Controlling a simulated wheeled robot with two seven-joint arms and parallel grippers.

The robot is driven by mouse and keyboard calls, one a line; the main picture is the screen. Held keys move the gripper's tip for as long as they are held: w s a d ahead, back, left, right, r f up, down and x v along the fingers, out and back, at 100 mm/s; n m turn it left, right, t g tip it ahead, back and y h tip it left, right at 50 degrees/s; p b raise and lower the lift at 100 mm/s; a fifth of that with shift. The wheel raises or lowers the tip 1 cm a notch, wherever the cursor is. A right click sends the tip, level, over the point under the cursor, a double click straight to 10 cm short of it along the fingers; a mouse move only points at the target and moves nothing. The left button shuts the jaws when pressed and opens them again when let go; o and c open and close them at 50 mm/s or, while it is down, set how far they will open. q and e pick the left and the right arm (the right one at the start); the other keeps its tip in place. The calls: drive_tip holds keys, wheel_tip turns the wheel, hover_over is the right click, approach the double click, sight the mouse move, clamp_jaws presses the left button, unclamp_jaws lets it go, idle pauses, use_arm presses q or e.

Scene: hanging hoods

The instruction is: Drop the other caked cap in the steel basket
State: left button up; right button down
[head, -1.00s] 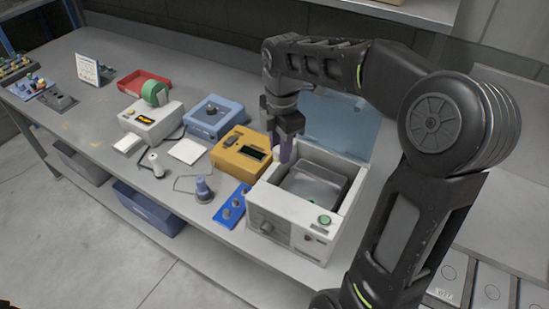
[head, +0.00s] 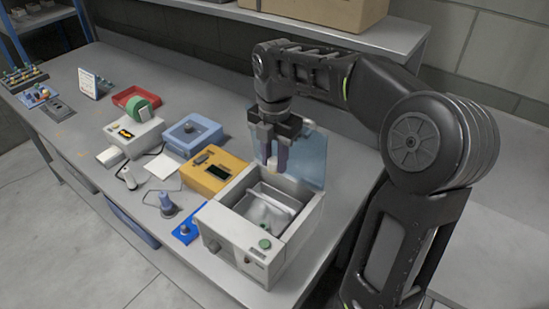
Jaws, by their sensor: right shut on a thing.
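My right gripper (head: 275,160) hangs over the back part of the white bath unit (head: 230,225), fingers pointing down. It is shut on a small pale cap (head: 272,166), mostly hidden between the fingertips. The steel basket (head: 262,208) sits in the open well of the unit, in front of and below the gripper. Its inside looks shiny, and I cannot make out a cap in it. My left gripper is not in view.
A bluish clear lid (head: 312,160) stands up behind the unit. A red tray (head: 128,95) lies further back. A shelf with a cardboard box (head: 322,10) runs behind.

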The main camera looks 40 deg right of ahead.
wheel_tip(320, 180, down, 6)
idle(0.7)
drive_tip(key=c, duration=1)
unclamp_jaws()
drive_tip(key=shift+c, duration=0.2)
drive_tip(key=shift+r, duration=0.1)
wheel_tip(320, 180, up, 8)
drive_tip(key=shift+f+b, duration=0.2)
drive_tip(key=shift+b, duration=0.45)
drive_tip(key=shift+a+f, duration=0.1)
